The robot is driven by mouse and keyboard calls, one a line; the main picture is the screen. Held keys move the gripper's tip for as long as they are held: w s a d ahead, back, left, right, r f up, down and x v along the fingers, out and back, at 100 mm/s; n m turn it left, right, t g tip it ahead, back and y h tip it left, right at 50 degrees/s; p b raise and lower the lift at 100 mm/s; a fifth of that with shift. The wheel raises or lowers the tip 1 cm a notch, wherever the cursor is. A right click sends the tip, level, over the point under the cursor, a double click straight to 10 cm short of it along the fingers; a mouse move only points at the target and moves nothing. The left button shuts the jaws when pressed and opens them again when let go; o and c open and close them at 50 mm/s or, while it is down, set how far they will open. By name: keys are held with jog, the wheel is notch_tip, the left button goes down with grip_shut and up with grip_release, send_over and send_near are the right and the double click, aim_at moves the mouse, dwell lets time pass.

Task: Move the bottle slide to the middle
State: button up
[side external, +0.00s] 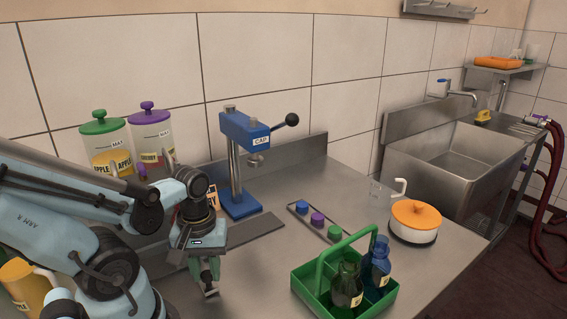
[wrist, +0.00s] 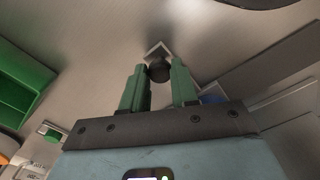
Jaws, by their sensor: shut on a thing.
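My gripper (side external: 209,272) is low over the steel counter, in front of a long flat dark rail (side external: 255,232). In the wrist view its green fingers (wrist: 159,72) stand either side of a round black knob (wrist: 158,73) on a small square metal plate. The fingers are shut on this knob, which seems to be the bottle slide's handle. The slide's body is mostly hidden behind my wrist in the side view. An orange-labelled container (side external: 213,195) shows partly behind my wrist, left of the blue cap press (side external: 240,160); I cannot tell whether it stands on the slide.
A green crate (side external: 310,280) with dark bottles stands at front right. A tray of coloured caps (side external: 318,222) and a white pot with an orange lid (side external: 415,220) lie beyond. A yellow jug (side external: 25,285) is at front left.

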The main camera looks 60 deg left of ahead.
jog(key=shift+w, duration=4.25)
jog(key=o, duration=0.9)
jog(key=shift+o, duration=0.2)
notch_tip(320, 180, up, 12)
